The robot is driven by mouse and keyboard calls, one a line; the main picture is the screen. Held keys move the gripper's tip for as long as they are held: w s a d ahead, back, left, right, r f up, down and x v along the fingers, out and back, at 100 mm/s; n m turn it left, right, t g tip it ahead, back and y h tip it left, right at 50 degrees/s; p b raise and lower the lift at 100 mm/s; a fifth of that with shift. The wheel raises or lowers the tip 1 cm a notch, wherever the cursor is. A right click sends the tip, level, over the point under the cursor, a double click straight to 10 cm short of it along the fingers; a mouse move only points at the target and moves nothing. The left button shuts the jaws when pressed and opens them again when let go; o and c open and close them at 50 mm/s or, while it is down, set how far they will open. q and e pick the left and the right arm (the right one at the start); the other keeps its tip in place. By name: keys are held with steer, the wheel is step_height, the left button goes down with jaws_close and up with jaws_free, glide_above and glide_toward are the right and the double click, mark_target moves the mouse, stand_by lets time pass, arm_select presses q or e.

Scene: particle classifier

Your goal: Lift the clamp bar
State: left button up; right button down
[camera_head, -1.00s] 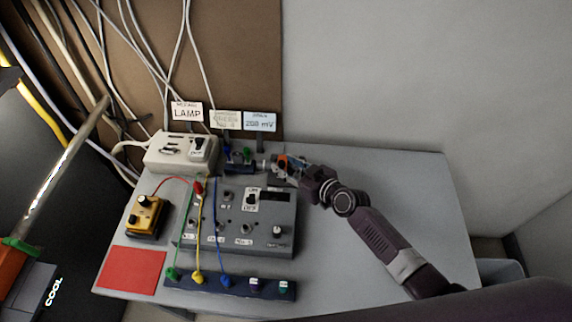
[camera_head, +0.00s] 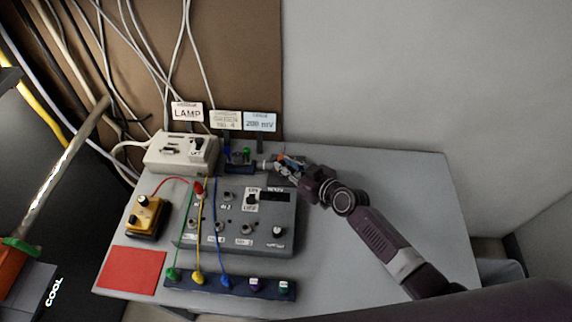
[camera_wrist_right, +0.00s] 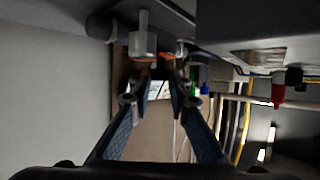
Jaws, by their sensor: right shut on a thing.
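My right gripper (camera_head: 284,165) reaches in from the right to the small dark device (camera_head: 240,166) behind the grey control box. In the right wrist view the fingers (camera_wrist_right: 158,74) converge on a small part with orange on it (camera_wrist_right: 162,58), which I take to be the clamp bar. The gripper is shut on it. The fingers hide most of the bar in the head view, so its exact tilt cannot be told. My left gripper is not in view.
A grey control box (camera_head: 262,222) stands just in front of the gripper. A white lamp box (camera_head: 160,155), a yellow box (camera_head: 150,215), a red mat (camera_head: 132,270) and a dark socket strip (camera_head: 210,286) with coloured cables share the table (camera_head: 350,270). The table's right part is bare.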

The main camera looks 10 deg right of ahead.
mark_target(287, 166)
steer(key=shift+w+d+r+m+g+p, duration=0.1)
steer(key=shift+w+r+m+g+p, duration=0.2)
steer(key=shift+p, duration=0.35)
steer(key=shift+w+r+m+g+p, duration=0.1)
steer(key=shift+r+g+p, duration=0.2)
steer(key=shift+r+p, duration=0.3)
steer(key=shift+w+r+m+g+p, duration=0.15)
steer(key=shift+w+m+g+p, duration=0.2)
steer(key=shift+g+p, duration=0.2)
steer(key=shift+w+d+r+m+g, duration=0.1)
steer(key=shift+w+r+m+g, duration=0.2)
steer(key=shift+g, duration=0.35)
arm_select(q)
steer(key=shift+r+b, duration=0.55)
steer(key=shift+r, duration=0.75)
arm_select(e)
steer(key=shift+w+d+r+m+g, duration=0.2)
steer(key=shift+w+m+g, duration=0.35)
steer(key=shift+g, duration=0.45)
steer(key=shift+w, duration=0.1)
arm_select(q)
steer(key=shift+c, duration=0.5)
arm_select(e)
steer(key=shift+r, duration=0.1)
